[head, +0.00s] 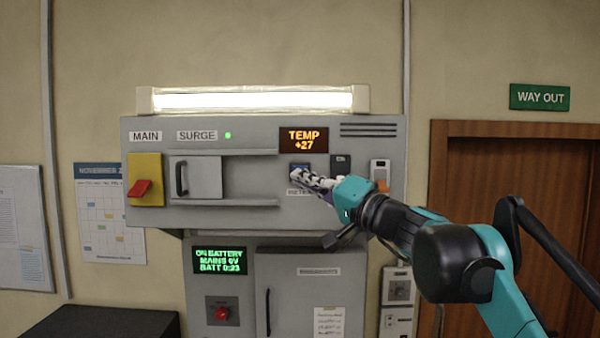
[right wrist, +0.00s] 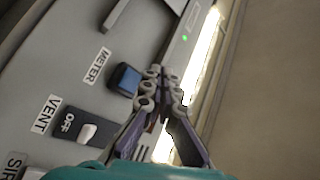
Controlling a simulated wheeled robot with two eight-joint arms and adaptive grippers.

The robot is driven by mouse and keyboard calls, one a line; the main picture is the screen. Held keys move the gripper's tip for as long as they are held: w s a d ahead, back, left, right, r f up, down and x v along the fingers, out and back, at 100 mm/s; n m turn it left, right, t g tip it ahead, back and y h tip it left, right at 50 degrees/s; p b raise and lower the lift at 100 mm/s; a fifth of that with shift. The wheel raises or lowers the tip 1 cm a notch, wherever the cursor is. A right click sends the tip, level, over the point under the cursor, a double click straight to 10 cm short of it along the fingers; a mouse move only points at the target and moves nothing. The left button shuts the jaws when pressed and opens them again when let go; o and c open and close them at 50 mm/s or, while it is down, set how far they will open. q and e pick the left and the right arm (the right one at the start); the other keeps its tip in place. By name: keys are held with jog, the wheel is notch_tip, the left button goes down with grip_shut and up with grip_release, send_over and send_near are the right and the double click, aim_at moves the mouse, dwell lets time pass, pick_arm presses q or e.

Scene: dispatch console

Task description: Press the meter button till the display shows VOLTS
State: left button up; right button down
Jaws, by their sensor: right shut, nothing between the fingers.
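The meter display (head: 304,140) reads TEMP +27 in orange letters on the upper right of the console. The right wrist view shows the blue button (right wrist: 126,78) in a dark surround beside a METER label (right wrist: 101,68). My right gripper (right wrist: 158,72) is shut and empty, its fingertips right beside the button in that view. I cannot tell whether they touch it. My left gripper is not in view.
A VENT switch (right wrist: 87,131) marked OFF is close to the button. A red switch (head: 140,188) on a yellow plate and a sliding panel (head: 205,177) are further left. A lit tube (head: 252,100) tops the console. A green-lettered screen (head: 219,260) is below.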

jog(key=shift+w+p, duration=0.75)
jog(key=shift+w, duration=1.6)
jog(key=shift+w+p, duration=0.35)
jog(key=shift+w, duration=0.05)
